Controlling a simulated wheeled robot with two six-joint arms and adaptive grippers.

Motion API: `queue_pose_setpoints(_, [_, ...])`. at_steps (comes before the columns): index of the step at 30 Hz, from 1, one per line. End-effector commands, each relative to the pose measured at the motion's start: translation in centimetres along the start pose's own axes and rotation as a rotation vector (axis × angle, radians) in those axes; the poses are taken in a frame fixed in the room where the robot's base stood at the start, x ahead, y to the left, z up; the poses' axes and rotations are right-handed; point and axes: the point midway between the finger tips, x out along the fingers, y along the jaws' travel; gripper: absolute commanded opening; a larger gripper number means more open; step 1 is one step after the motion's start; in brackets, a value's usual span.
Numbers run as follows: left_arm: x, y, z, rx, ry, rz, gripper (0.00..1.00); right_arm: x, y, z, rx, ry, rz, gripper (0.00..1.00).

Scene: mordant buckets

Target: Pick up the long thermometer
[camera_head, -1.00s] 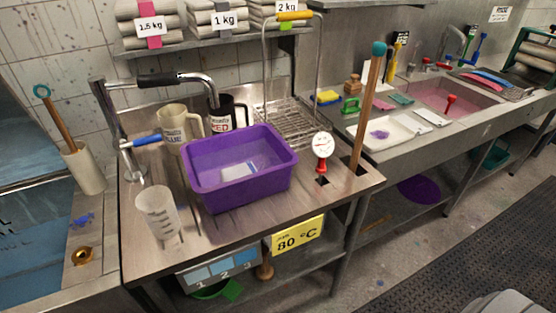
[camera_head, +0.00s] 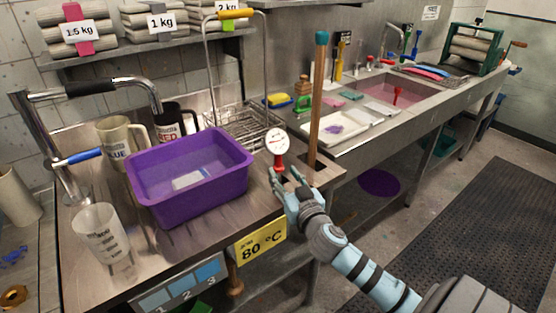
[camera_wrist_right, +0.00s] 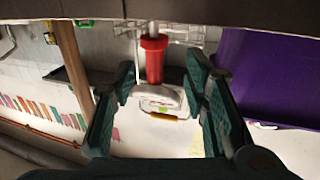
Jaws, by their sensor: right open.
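The long thermometer (camera_head: 277,143) has a round white dial and a red grip, and stands upright at the right end of the steel worktop. In the right wrist view its red grip (camera_wrist_right: 153,62) and pale stem show in the gap between the fingers. My right gripper (camera_head: 287,180) is open, just below the dial on the near side of the thermometer. In the right wrist view the open right gripper (camera_wrist_right: 160,80) has a finger on each side of the red grip, with space around it. The thermometer's lower end is hidden. My left gripper is not in view.
A purple tub (camera_head: 190,177) stands close left of the thermometer. A tall wooden stick with a teal top (camera_head: 317,95) stands close right. Two jugs and a clear beaker (camera_head: 101,237) are further left. A wire basket (camera_head: 240,125) stands behind.

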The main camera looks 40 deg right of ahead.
Motion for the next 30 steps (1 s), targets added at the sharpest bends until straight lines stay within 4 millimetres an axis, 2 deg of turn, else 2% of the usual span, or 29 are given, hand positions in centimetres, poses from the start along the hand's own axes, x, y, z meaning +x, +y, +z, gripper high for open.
queue_pose_setpoints(6, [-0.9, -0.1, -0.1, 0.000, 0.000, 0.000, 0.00, 3.5, 0.8, -1.3, 0.000, 0.001, 0.001, 0.41])
queue_pose_setpoints(9, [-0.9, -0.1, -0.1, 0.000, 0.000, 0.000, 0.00, 5.1, 0.8, -1.1, 0.000, -0.001, 0.000, 0.41])
queue_pose_setpoints(16, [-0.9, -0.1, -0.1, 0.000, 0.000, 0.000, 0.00, 5.6, 0.7, -0.9, -0.001, -0.002, -0.003, 0.41])
queue_pose_setpoints(24, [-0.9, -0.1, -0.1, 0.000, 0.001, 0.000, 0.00, 5.5, 0.7, -0.9, -0.002, -0.002, -0.002, 0.00])
queue_pose_setpoints(30, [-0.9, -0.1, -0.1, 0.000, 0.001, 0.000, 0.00, 5.5, 0.7, -0.9, -0.001, -0.002, -0.002, 0.00])
